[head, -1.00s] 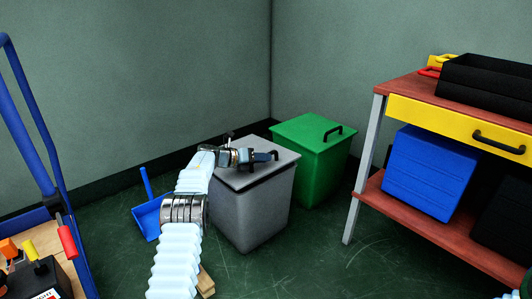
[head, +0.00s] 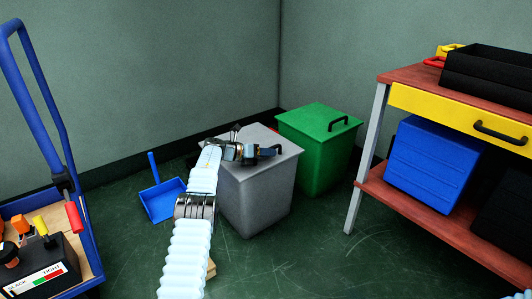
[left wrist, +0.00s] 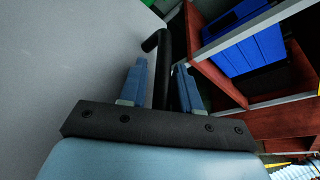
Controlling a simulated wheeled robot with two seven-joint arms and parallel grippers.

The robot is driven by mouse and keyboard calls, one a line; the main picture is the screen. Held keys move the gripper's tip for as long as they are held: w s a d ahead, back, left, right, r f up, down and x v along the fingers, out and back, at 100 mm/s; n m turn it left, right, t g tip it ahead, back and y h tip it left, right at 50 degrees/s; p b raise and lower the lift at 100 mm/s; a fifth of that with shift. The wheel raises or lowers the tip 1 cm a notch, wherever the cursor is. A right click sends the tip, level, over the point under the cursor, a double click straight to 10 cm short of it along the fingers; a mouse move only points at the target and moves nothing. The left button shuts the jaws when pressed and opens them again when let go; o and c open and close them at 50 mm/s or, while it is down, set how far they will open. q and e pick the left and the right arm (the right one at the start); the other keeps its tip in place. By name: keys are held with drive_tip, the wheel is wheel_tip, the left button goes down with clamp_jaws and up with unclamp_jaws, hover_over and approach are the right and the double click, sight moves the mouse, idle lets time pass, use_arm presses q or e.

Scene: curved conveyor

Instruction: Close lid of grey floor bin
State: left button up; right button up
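The grey floor bin (head: 258,203) stands on the floor at the middle, and its lid (head: 284,142) lies flat over the top in the head view. The lid's black handle (head: 275,150) is partly hidden by my left gripper (head: 264,152). In the left wrist view, the black handle (left wrist: 165,70) stands between the two blue fingers of my left gripper (left wrist: 163,85). The fingers are apart, with small gaps showing beside the handle. The grey lid surface (left wrist: 80,60) fills the left of that view. My right gripper is not in view.
A green bin (head: 315,155) with its lid down stands behind and right of the grey one. A blue dustpan (head: 162,200) lies left. A blue trolley (head: 85,215) is at far left, a workbench (head: 353,185) at right.

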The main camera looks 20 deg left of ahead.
use_arm(q)
drive_tip(key=shift+a, duration=0.1)
drive_tip(key=shift+s+a, duration=0.1)
drive_tip(key=shift+a, duration=0.05)
wheel_tip(320, 180, up, 4)
drive_tip(key=p, duration=0.2)
hover_over(233, 169)
drive_tip(key=shift+r, duration=0.2)
idle(0.3)
